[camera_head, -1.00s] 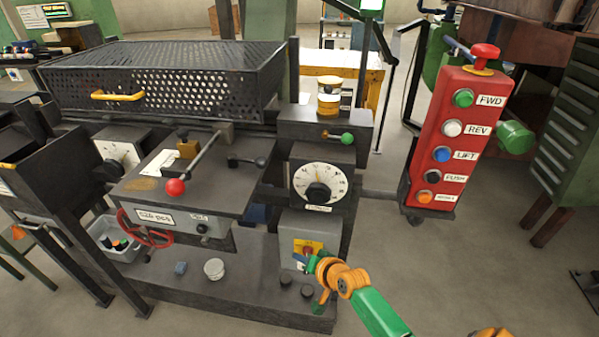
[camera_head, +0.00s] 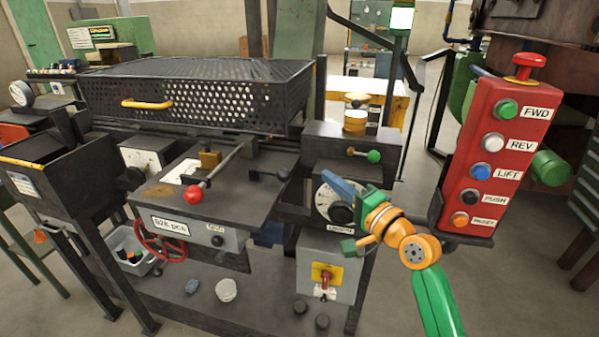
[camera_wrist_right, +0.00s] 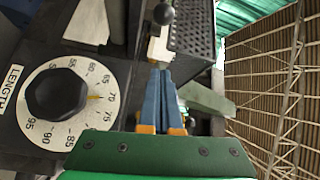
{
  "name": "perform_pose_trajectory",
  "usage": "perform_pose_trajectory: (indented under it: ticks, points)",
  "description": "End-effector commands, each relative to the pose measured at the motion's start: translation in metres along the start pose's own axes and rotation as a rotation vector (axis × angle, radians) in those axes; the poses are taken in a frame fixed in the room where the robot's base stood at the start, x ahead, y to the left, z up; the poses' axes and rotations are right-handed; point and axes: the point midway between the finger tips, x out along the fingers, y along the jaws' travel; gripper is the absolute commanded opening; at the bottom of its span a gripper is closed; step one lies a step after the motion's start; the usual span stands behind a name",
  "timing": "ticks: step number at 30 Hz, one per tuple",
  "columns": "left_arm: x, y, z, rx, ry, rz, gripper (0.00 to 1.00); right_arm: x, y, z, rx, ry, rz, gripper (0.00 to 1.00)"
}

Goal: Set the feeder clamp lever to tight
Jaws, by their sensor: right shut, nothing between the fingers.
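No label that I can read names the feeder clamp lever. A lever with a red ball knob (camera_head: 194,193) slants across the dark plate at the machine's middle. A short black-knobbed lever (camera_head: 282,174) lies to its right, and a lever with a green ball knob (camera_head: 373,156) sticks out farther right. My right gripper (camera_head: 328,176) is shut and empty, its blue fingers in front of the white LENGTH dial (camera_head: 335,203), below the green knob. In the right wrist view the shut fingers (camera_wrist_right: 160,75) point toward a pale block, with a dark ball knob (camera_wrist_right: 163,14) beyond. My left gripper is not in view.
A red button box (camera_head: 490,150) stands right of my arm. A perforated cover (camera_head: 215,95) with a yellow handle sits behind the plate. A red handwheel (camera_head: 160,240) is at the lower left. A grey box with a red-and-yellow switch (camera_head: 326,275) sits below the dial.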

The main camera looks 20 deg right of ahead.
Motion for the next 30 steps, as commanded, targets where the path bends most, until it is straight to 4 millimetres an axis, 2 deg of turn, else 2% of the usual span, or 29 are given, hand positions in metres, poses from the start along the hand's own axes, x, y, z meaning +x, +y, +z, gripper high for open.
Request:
perform_pose_trajectory:
  ticks: [4,11,15,19,30]
  points:
    - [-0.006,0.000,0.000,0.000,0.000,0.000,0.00,0.032,-0.003,0.000,0.001,-0.001,0.000,0.00]
    - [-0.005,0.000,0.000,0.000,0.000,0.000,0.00,0.082,-0.001,0.001,-0.001,-0.001,-0.001,0.00]
    - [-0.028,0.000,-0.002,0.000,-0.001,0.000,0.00,0.076,-0.006,0.022,0.000,-0.003,0.002,0.00]
    - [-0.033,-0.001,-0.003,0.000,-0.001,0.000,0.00,0.071,-0.003,0.034,-0.002,-0.002,0.002,0.00]
    - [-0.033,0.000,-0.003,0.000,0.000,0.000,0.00,0.069,0.001,0.038,-0.003,0.000,0.002,0.00]
